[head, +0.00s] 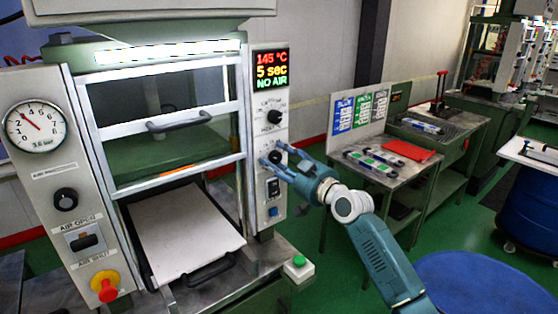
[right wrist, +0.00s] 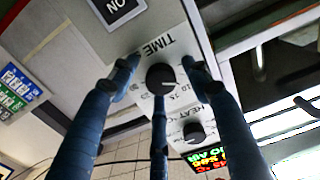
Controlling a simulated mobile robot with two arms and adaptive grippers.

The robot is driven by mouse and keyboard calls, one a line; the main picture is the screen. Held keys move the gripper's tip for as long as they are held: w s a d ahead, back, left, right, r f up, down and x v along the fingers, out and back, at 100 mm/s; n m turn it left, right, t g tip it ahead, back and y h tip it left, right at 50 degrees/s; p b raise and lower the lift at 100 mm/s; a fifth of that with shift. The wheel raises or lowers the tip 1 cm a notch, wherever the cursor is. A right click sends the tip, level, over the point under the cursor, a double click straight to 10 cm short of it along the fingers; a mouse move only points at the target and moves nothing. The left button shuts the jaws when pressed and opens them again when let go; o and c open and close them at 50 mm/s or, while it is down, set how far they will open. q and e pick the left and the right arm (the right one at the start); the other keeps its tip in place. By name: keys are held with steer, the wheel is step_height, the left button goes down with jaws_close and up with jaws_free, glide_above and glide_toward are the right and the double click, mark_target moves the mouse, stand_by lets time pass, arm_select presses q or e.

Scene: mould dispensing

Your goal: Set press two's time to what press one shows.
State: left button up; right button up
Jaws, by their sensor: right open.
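A press with a control panel (head: 267,215) stands in front of me; I cannot tell which number it bears. Its display (head: 271,68) reads 145 °C, 5 sec and NO AIR. The black TIME knob (right wrist: 160,78) shows in the right wrist view, with a light pointer line and numbers partly hidden by my fingers. My right gripper (head: 274,158) is open in front of that knob, with its fingers spread around it; contact cannot be told. The heat knob (right wrist: 194,131) is beside it, and in the head view (head: 274,117) above it. My left gripper is not in view.
A pressure gauge (head: 35,126), a black knob (head: 65,199) and a red-and-yellow button (head: 105,286) are on the press's left panel. A rocker switch (head: 273,187) is below the gripper. A side table (head: 405,176) and blue drum (head: 487,284) stand right.

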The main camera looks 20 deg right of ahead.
steer(key=c, duration=1.1)
steer(key=shift+f+m, duration=0.1)
steer(key=shift+m, duration=0.2)
steer(key=shift+a+f+m+p, duration=0.1)
steer(key=shift+m+p, duration=0.75)
steer(key=shift+m, duration=1.75)
steer(key=o, duration=1)
steer(key=shift+s, duration=0.1)
steer(key=shift+o, duration=0.5)
